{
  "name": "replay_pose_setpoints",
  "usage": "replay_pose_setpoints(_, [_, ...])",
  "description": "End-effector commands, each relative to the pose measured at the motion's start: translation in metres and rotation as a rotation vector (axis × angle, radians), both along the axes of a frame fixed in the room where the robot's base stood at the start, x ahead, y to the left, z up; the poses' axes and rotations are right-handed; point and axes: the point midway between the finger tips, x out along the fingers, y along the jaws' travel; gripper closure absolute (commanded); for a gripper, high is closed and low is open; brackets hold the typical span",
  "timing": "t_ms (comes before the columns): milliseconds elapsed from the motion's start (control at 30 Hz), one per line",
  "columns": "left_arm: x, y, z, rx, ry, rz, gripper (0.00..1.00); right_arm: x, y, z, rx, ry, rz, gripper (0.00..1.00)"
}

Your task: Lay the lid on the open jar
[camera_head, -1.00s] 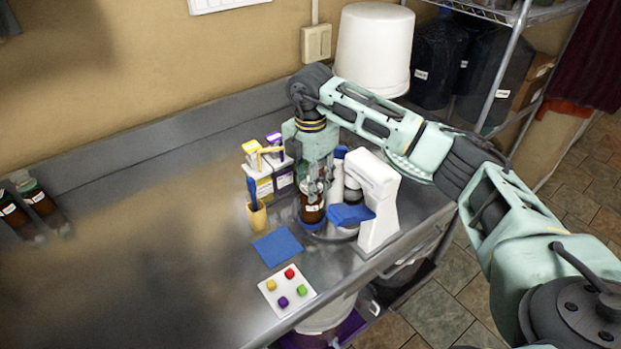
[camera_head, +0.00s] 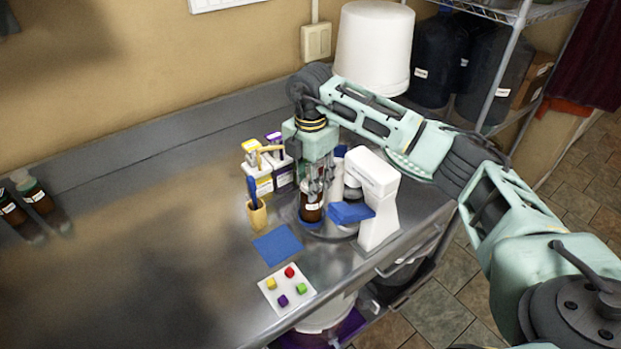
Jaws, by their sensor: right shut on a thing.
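The brown glass jar (camera_head: 311,210) with a white label stands upright on the steel counter, left of the white stand-like device. My right gripper (camera_head: 317,184) points down right at the jar's top and its fingers cover the mouth. It is shut on the lid, which is mostly hidden between the fingers. I cannot tell whether the lid touches the rim. My left gripper is not in view.
The white device (camera_head: 381,205) stands close right of the jar. A tan cup (camera_head: 257,217) with a blue tool and several small boxes (camera_head: 262,182) are to its left. A blue mat (camera_head: 277,245) and a white card (camera_head: 270,297) with coloured cubes lie in front. The counter's left is mostly clear.

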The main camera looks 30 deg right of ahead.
Motion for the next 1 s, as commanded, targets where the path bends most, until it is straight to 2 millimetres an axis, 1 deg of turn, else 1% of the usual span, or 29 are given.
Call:
replay_pose_setpoints(967, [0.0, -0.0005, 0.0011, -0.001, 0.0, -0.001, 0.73, -0.0001, -0.0001, -0.0005, 0.0, 0.0, 0.0, 0.83])
replay_pose_setpoints(1000, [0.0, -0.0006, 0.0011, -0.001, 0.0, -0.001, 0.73, -0.0001, -0.0001, -0.0005, 0.0, 0.0, 0.0, 0.62])
